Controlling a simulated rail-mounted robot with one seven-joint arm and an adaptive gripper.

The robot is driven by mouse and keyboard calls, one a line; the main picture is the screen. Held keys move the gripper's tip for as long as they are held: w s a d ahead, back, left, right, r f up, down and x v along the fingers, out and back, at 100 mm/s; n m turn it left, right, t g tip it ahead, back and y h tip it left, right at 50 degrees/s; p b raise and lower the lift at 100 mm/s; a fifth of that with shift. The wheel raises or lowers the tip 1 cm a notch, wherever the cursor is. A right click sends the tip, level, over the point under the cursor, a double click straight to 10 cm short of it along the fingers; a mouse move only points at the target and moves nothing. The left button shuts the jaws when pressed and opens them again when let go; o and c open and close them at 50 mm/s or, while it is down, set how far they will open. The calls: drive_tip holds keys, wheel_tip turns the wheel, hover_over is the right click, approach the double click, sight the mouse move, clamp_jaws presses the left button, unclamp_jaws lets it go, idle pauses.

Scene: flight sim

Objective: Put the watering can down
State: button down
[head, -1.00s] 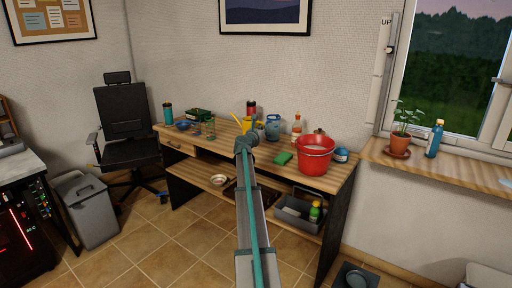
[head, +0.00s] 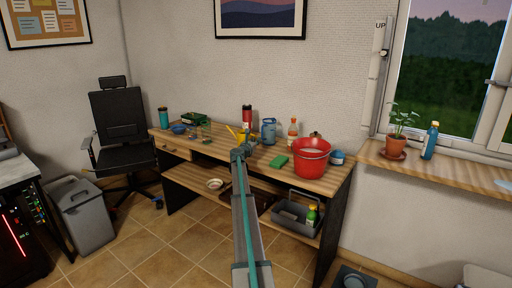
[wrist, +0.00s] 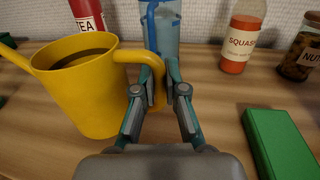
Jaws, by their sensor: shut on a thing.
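The yellow watering can (wrist: 88,95) fills the left of the wrist view, upright, with its spout to the left and its handle (wrist: 158,82) to the right. My gripper (wrist: 164,80) is shut on the handle. The can is over or on the wooden desk top; I cannot tell whether its base touches. In the head view the can (head: 242,135) is small and partly hidden behind my gripper (head: 242,148) and arm.
A blue jug (wrist: 162,28) stands just behind the gripper, with a red tea tin (wrist: 86,12) to its left. A squash bottle (wrist: 242,38), a nut jar (wrist: 302,52) and a green block (wrist: 280,142) are to the right. A red bucket (head: 311,160) stands farther right.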

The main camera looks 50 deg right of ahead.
drive_tip(key=shift+f, duration=1.25)
drive_tip(key=c, duration=1.2)
unclamp_jaws()
drive_tip(key=shift+f, duration=0.1)
